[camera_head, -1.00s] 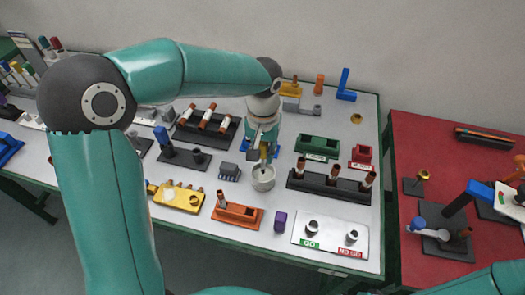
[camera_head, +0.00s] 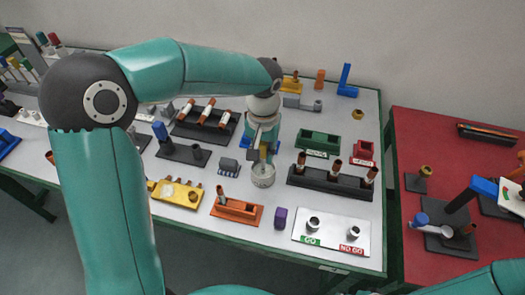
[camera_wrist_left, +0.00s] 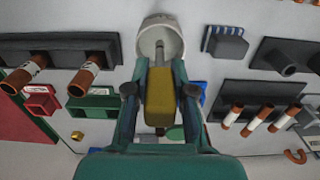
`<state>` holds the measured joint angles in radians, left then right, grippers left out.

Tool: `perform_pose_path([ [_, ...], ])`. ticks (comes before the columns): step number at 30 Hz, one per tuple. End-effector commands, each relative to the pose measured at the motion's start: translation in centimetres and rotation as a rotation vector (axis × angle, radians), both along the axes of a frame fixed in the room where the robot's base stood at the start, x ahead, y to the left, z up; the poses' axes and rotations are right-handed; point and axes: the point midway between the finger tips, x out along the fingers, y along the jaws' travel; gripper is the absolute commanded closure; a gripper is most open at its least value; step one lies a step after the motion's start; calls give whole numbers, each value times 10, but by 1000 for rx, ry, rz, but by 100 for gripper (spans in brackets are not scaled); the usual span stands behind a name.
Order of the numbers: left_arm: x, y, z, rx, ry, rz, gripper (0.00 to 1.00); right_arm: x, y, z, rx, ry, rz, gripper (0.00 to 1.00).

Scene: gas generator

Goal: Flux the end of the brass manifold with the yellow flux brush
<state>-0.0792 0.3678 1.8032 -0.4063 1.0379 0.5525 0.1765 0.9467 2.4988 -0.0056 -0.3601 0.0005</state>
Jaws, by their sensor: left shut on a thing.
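My left gripper (camera_head: 262,148) is shut on the yellow flux brush (camera_wrist_left: 159,98), whose yellow handle shows between the fingers in the left wrist view. The brush points down into a pale round cup (camera_head: 263,176), which also shows in the wrist view (camera_wrist_left: 176,43). The grey shaft of the brush reaches inside the cup's rim; whether its tip touches the bottom is hidden. A brass-yellow block with short copper stubs, seemingly the manifold (camera_head: 181,198), lies left of the cup, apart from the brush. My right gripper is out of view; only part of that arm shows at the lower right.
An orange holder (camera_head: 236,211) and a small grey finned block (camera_head: 228,167) stand near the cup. A black rack with upright copper pipes (camera_head: 332,184) is to the right. A purple block (camera_head: 280,218) and a GO/NO GO plate (camera_head: 331,236) lie in front.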

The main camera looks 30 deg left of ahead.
Motion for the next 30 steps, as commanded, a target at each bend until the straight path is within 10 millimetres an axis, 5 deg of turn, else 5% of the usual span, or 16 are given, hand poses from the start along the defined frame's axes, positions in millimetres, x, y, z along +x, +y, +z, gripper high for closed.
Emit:
perform_pose_path([
  [21,0,0,59,0,0,0,100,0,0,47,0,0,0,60],
  [30,0,0,60,0,0,1,100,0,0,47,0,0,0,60],
])
